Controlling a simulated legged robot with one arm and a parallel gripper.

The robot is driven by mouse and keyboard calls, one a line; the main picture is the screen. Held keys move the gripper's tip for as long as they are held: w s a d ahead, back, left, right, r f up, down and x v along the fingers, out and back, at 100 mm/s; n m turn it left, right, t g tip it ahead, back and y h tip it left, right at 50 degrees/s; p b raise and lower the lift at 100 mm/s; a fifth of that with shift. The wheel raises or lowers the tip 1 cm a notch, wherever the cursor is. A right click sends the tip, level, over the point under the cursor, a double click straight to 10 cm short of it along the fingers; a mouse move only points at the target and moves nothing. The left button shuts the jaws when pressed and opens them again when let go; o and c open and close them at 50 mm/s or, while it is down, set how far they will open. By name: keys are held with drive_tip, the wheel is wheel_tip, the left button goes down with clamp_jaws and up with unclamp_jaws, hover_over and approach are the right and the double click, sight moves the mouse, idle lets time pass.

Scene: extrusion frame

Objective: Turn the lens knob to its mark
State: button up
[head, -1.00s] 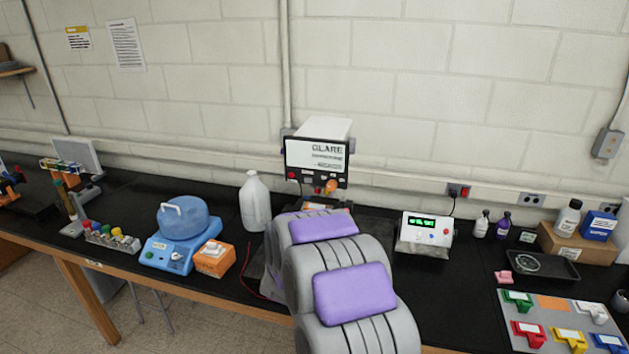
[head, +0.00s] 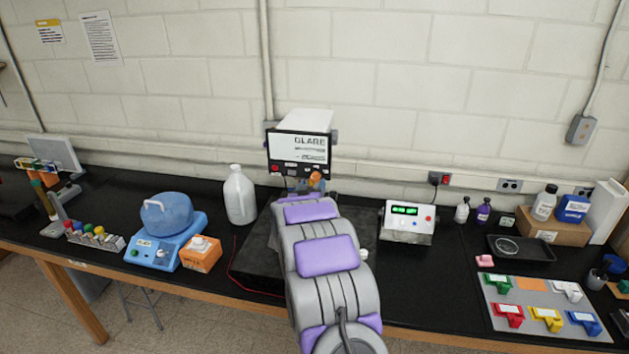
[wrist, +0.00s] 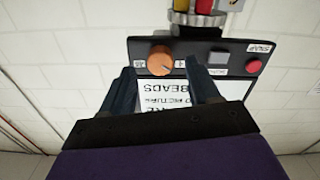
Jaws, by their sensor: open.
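The orange lens knob (wrist: 160,61) sits on the dark front panel of the camera box in the wrist view, with a pale pointer line on its face. It also shows in the head view (head: 315,179), at the lower right of the box's panel. Small white marks flank the knob; I cannot read which is its mark. My gripper (wrist: 158,72) is open, with one dark finger on each side just below the knob in the picture. I see no clear contact with it.
The box's white screen (wrist: 165,98) lies behind the fingers. A red button (wrist: 253,67) and a grey button (wrist: 218,58) are right of the knob. On the bench, a white jug (head: 239,195) stands left of my arm and a meter (head: 408,221) stands right.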

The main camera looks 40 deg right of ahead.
sight(315, 180)
drive_tip(key=shift+x, duration=0.85)
drive_tip(key=shift+w+d+r, duration=0.1)
drive_tip(key=shift+w+d, duration=0.3)
drive_tip(key=shift+w, duration=0.1)
drive_tip(key=shift+w+d, duration=0.1)
drive_tip(key=shift+d, duration=0.25)
drive_tip(key=shift+c, duration=0.2)
drive_tip(key=shift+a, duration=0.2)
drive_tip(key=c, duration=1)
